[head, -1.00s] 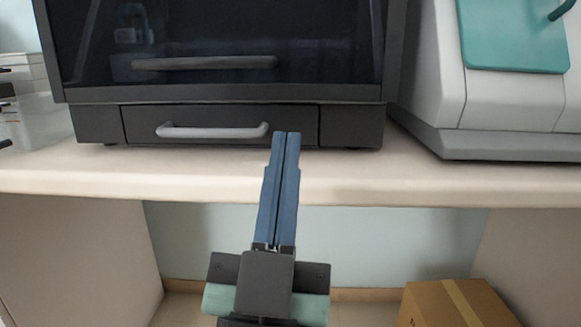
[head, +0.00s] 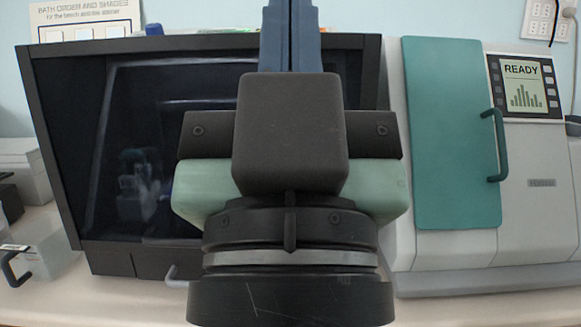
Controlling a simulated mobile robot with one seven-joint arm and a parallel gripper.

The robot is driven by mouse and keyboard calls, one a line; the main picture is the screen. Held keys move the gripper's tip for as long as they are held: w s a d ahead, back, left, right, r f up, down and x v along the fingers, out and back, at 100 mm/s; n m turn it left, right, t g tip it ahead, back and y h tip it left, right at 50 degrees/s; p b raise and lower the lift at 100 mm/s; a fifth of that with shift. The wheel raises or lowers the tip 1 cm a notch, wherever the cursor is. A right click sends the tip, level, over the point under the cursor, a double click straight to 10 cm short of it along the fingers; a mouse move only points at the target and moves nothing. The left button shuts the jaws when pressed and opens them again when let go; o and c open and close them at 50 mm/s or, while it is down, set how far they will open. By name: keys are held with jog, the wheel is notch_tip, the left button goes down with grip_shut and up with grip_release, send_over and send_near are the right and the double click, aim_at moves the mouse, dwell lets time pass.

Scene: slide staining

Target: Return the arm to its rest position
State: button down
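My gripper (head: 290,36) is at the centre of the head view, close to the camera and pointing up. Its two blue fingers lie side by side with only a thin dark line between them, and nothing shows between them. Their tips are cut off by the top edge of the picture. The dark wrist and pale green gripper body hide the middle of the scene.
A black-framed cabinet with a dark glass front (head: 85,150) stands behind my gripper on a pale bench (head: 40,290). A grey machine (head: 545,215) with a teal door (head: 450,130) and a "READY" screen (head: 523,85) stands right. A clear box (head: 45,255) stands left.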

notch_tip(320, 180, up, 22)
jog(key=p, duration=2)
jog(key=shift+r, duration=0.25)
